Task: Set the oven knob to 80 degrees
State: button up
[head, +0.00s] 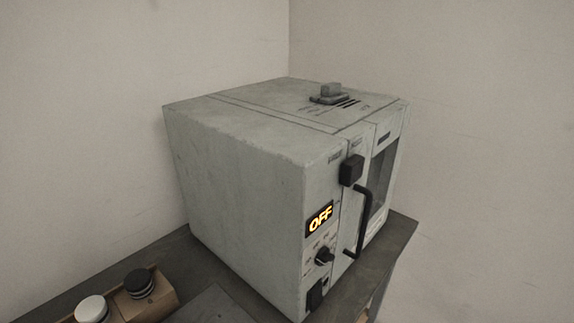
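A pale grey box-shaped oven (235,185) stands on a dark counter against the corner walls. Its front faces right, with a lit orange display (320,219) reading OFF. Below the display is a small black round knob (324,256) with small markings around it, too small to read. A black vertical door handle (362,222) is to the right of the knob, beside a dark door window (383,180). My gripper is not in view.
A black block (351,170) juts out above the handle, and a dark square part (315,296) sits below the knob. A wooden box with a black knob (138,283) and a white knob (91,310) is at lower left. The dark counter (185,262) has a free edge at right.

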aim_at(324, 257)
jog(key=i+l, duration=0.15)
jog(key=l, duration=0.2)
jog(key=i+l+z, duration=0.1)
jog(key=l, duration=0.3)
jog(key=i+l, duration=0.15)
jog(key=l, duration=0.2)
jog(key=i+l, duration=0.15)
jog(key=l, duration=0.2)
jog(key=k+z, duration=0.05)
